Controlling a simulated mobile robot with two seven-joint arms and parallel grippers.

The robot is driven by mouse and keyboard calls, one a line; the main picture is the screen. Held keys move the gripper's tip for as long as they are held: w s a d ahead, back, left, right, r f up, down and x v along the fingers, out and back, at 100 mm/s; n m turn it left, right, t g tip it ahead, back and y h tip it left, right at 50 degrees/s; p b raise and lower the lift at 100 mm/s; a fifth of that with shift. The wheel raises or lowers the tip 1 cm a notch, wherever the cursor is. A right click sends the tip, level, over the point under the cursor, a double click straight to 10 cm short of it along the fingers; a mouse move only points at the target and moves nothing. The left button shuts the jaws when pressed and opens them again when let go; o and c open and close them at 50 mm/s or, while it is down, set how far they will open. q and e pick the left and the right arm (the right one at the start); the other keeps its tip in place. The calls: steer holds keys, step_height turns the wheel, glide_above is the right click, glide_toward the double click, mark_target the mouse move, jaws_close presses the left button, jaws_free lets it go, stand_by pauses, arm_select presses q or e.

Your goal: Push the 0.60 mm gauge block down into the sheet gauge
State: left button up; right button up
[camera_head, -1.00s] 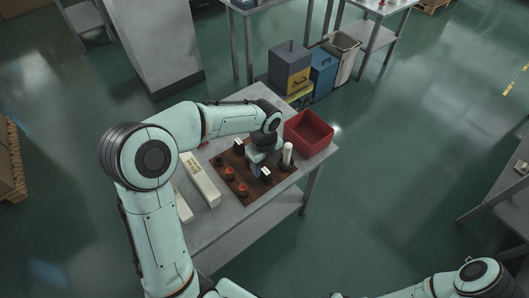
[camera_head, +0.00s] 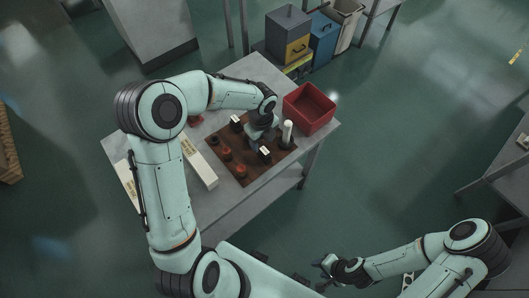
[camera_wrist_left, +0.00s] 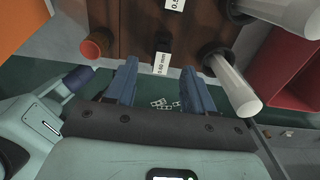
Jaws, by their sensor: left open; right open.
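A brown board (camera_head: 285,152) lies on the grey table; I take it as the sheet gauge, with small dark blocks carrying white labels on it. One dark block (camera_head: 264,153) stands beside my left gripper (camera_head: 256,140), another (camera_head: 236,122) stands further back. In the left wrist view, a block with a white label (camera_wrist_left: 163,63) ending in ".60 mm" shows between the open fingers of my left gripper (camera_wrist_left: 160,68); its first digit is unclear. A second label (camera_wrist_left: 173,4) is cut off at the top. My right gripper (camera_head: 328,266) is low at the right, away from the table, and empty.
White cylinders (camera_wrist_left: 232,85) stand close to the left gripper's right finger. Red-orange knobs (camera_head: 227,153) sit on the board's left part. A red bin (camera_head: 305,117) is at the table's back right. Long pale boxes (camera_head: 199,162) lie at the left.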

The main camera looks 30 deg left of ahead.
mark_target(265, 150)
arm_select(q)
steer(key=f, duration=0.2)
steer(key=d+f, duration=0.1)
steer(key=f, duration=0.2)
steer(key=shift+c, duration=0.3)
jaws_close()
